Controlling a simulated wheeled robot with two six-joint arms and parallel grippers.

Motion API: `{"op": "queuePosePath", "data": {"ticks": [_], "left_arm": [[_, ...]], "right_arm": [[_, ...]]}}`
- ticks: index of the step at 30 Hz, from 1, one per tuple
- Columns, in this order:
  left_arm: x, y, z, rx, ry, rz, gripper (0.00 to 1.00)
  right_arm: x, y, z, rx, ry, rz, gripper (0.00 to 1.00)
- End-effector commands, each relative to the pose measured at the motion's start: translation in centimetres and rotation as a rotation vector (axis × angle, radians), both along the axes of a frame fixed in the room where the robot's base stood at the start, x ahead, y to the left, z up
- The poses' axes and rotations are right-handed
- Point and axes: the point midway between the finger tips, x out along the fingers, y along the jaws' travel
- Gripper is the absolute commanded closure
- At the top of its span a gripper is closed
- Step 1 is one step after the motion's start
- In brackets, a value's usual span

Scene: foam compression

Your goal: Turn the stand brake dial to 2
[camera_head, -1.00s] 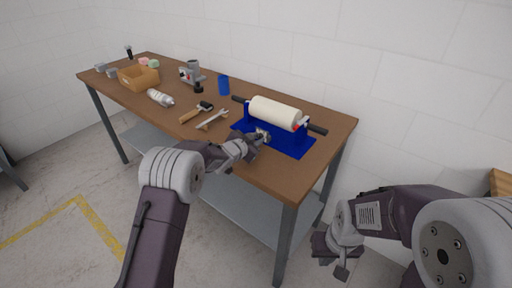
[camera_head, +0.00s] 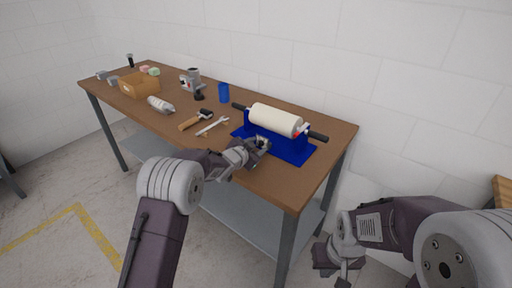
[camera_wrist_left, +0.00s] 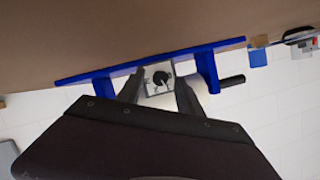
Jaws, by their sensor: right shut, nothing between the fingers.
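The blue stand (camera_head: 290,147) holds a cream roller (camera_head: 275,119) near the table's right end. In the left wrist view the stand (camera_wrist_left: 100,73) appears upside down. The brake dial (camera_wrist_left: 161,78) is a small black knob on a pale square plate with dark marks too small to read. My left gripper (camera_head: 262,146) is at the stand's front side; in the left wrist view its open fingers (camera_wrist_left: 160,97) show either side of the plate. I cannot tell whether they touch the dial. My right gripper (camera_head: 340,271) is shut and empty, low beside the table's right end.
On the wooden table (camera_head: 235,155) lie a wrench (camera_head: 213,126) and a hammer (camera_head: 196,119), left of the stand. A blue cup (camera_head: 224,92), a grey device (camera_head: 192,80), a white bottle (camera_head: 160,104) and a cardboard box (camera_head: 139,86) stand or lie farther left.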

Motion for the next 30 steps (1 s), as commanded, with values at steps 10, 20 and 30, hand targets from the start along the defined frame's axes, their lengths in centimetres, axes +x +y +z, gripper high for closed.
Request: {"op": "queuePosePath", "data": {"ticks": [10, 20, 30], "left_arm": [[-4.6, 2.3, 2.0, 0.0, -0.002, 0.001, 0.57], [-7.7, 3.7, 3.1, 0.0, -0.001, 0.001, 0.57], [-7.7, 3.6, 3.2, -0.065, 0.026, 0.021, 0.57]], "right_arm": [[0.0, 0.0, -0.5, 0.0, 0.0, 0.0, 1.0], [0.0, 0.0, -0.5, 0.0, 0.0, 0.0, 1.0], [0.0, 0.0, -0.5, 0.0, 0.0, 0.0, 1.0]]}}
